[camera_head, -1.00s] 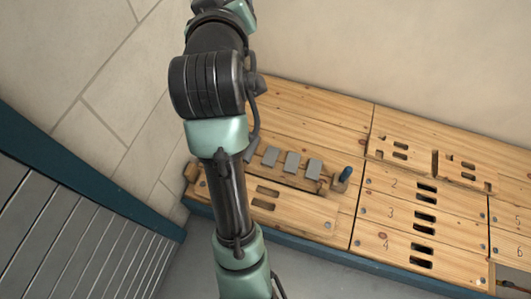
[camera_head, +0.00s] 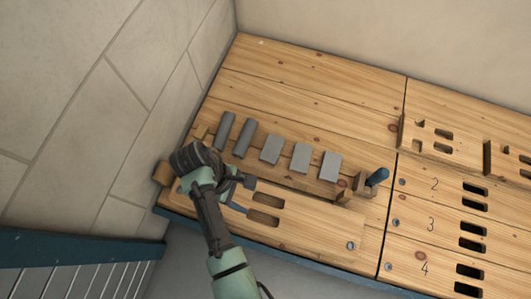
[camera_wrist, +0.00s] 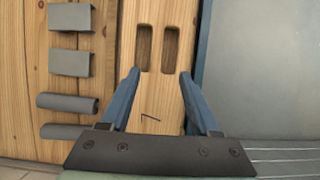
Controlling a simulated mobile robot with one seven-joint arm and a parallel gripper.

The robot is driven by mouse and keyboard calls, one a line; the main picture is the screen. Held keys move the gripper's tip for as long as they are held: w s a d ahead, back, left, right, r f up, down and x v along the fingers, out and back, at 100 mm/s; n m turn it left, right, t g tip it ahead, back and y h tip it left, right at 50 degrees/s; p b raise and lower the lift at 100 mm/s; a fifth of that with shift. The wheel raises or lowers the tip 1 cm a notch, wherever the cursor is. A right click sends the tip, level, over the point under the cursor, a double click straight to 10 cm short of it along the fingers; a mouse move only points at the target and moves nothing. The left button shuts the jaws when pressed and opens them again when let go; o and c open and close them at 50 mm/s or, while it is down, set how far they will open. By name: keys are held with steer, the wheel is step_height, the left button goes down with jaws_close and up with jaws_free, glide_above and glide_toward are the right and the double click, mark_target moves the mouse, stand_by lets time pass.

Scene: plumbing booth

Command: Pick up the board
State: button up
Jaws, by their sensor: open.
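The board (camera_head: 312,226) is a pale wooden plank with two dark slots, lying flat along the front of the bench's left part. A round bolt shows near its right end. In the wrist view the board (camera_wrist: 157,100) carries a thin dark mark like a "1", with the slots beyond it. My gripper (camera_head: 243,195) is over the board's left part, beside the slots.
Several grey pieces, flat and rounded, lie in a row behind the board, among them a grey plate (camera_head: 301,158). Numbered boards (camera_head: 440,225) lie further right. A tiled wall (camera_head: 90,110) is close at left.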

steer(key=b, duration=0.4)
glide_above(265, 208)
steer(key=a, duration=0.2)
steer(key=f, duration=0.7)
steer(key=shift+s+a, duration=0.15)
steer(key=shift+a, duration=0.05)
steer(key=b+x, duration=0.2)
steer(key=x, duration=0.1)
steer(key=b+x, duration=0.1)
steer(key=b, duration=0.1)
steer(key=shift+w+d+f, duration=0.1)
steer(key=shift+w+f, duration=0.2)
steer(key=shift+w, duration=0.1)
steer(key=shift+d+f, duration=0.2)
steer(key=shift+f, duration=0.05)
steer(key=shift+f, duration=0.25)
jaws_close()
steer(key=shift+r, duration=0.1)
